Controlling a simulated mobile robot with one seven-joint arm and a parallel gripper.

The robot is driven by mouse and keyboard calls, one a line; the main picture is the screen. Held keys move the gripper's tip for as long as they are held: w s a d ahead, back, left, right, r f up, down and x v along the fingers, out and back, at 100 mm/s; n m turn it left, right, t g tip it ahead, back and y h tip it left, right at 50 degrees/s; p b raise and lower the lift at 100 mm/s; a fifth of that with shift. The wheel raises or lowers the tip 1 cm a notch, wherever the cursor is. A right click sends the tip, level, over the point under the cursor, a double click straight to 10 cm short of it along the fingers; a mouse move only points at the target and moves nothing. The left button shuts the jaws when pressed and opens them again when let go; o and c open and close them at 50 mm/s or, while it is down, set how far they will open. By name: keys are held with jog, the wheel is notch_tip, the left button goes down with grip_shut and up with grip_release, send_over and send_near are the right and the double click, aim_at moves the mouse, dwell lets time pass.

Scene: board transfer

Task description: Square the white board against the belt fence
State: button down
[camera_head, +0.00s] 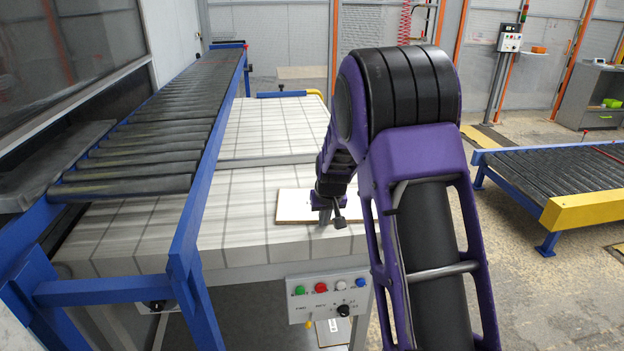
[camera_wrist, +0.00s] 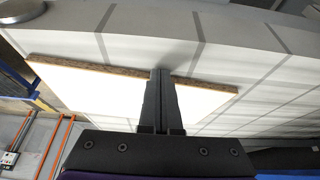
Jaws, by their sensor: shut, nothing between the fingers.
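The white board (camera_head: 294,204) lies flat on the pale, grid-lined belt (camera_head: 240,225), near its front edge and partly behind my arm. In the wrist view the board (camera_wrist: 95,92) shows a white face and a brown, rough edge on both sides of my fingers. My gripper (camera_head: 325,221) is shut and empty at the board. In the wrist view its fingers (camera_wrist: 160,72) cross in front of the board's brown edge; whether they touch it I cannot tell. A blue rail (camera_head: 208,165) runs along the belt's left side, apart from the board; I cannot tell whether it is the fence.
A roller conveyor (camera_head: 150,130) stands along the left of the belt. A button box (camera_head: 328,297) hangs at the belt's front. Another roller conveyor (camera_head: 560,178) with a yellow end stands at the right. The belt left of the board is clear.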

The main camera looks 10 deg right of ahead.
jog(key=shift+w+p, duration=1.45)
jog(key=shift+w, duration=5.75)
jog(key=shift+s+b, duration=0.6)
jog(key=shift+s, duration=0.6)
notch_tip(320, 180, up, 2)
jog(key=shift+r+p, duration=0.15)
jog(key=shift+p, duration=0.4)
jog(key=shift+r, duration=2.35)
jog(key=shift+s, duration=0.1)
